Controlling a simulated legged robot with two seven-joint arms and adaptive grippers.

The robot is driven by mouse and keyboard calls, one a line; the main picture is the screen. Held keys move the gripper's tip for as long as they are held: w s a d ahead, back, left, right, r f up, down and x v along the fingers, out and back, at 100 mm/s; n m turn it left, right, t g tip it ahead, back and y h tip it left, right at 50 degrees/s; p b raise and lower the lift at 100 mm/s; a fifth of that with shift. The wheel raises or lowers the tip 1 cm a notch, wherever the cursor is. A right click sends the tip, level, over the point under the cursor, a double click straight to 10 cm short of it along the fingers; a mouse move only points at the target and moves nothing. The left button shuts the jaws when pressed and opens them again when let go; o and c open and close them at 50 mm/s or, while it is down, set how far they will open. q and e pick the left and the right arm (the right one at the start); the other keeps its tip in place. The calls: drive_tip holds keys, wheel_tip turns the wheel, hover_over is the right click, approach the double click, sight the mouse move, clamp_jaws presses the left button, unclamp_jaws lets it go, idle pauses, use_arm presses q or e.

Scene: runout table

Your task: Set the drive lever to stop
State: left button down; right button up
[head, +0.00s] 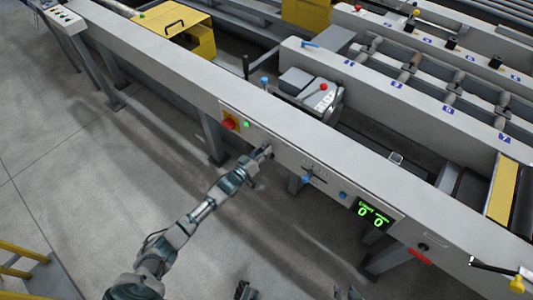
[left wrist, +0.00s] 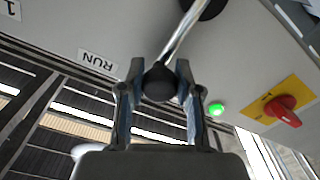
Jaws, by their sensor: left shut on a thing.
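The drive lever is a metal rod (left wrist: 180,35) with a round black knob (left wrist: 160,84), coming out of a dark round base on the grey panel. In the left wrist view the knob sits between the fingers of my left gripper (left wrist: 158,80), which is shut on it. A RUN label (left wrist: 97,60) is on the panel to the left of the knob. No stop label can be read. In the head view my left gripper (head: 264,153) is at the panel front, hiding most of the lever. Two dark fingertips of my right gripper (head: 297,292) show wide apart at the bottom edge, with nothing visible between them.
A red rotary switch on a yellow plate (head: 229,122) and a green lamp (head: 246,125) are left of the lever. A blue knob (head: 307,179) and a green digital counter (head: 372,213) are to its right. A yellow rail (head: 22,255) stands at lower left.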

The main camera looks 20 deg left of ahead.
use_arm(q)
drive_tip(key=shift+r, duration=0.15)
drive_tip(key=c, duration=0.8)
unclamp_jaws()
drive_tip(key=shift+w, duration=0.1)
drive_tip(key=shift+o, duration=0.2)
drive_tip(key=v, duration=1.2)
